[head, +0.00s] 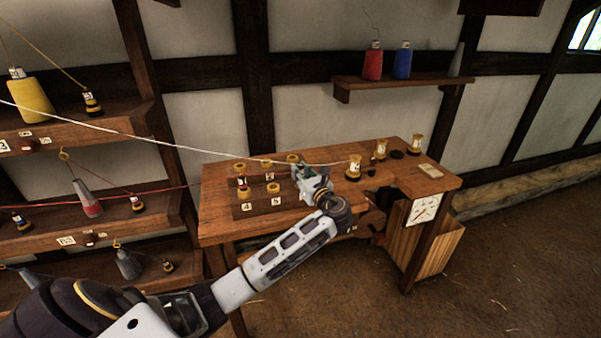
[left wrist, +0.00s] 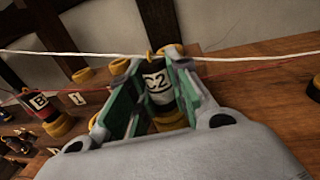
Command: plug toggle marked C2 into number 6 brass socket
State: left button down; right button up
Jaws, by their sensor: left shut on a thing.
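The C2 toggle (left wrist: 156,84) is dark with a white label and stands upright between the green finger pads of my left gripper (left wrist: 150,95). My left gripper is shut on it. In the head view this gripper (head: 314,182) is over the right end of the socket rows on the wooden bench (head: 330,210) and hides the toggle. A brass ring (left wrist: 168,118) shows below the toggle; I cannot tell whether it is socket 6 or whether they touch. Brass sockets numbered 4 (head: 244,193) and 5 (head: 274,188) are left of the gripper. My right gripper is out of view.
A white cord (head: 200,149) and a red cord (head: 150,189) run across the bench near the gripper. Several labelled pieces (head: 381,149) stand at the bench's right. Shelves (head: 80,137) stand at left.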

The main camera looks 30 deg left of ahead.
pick_arm(q)
jog(key=c, duration=1.6)
grip_release()
jog(key=shift+s+d, duration=0.1)
jog(key=shift+d, duration=0.05)
jog(key=p+v, duration=0.7)
jog(key=v, duration=0.3)
jog(key=shift+s+d, duration=0.2)
jog(key=shift+d, duration=0.05)
jog(key=shift+f, duration=0.2)
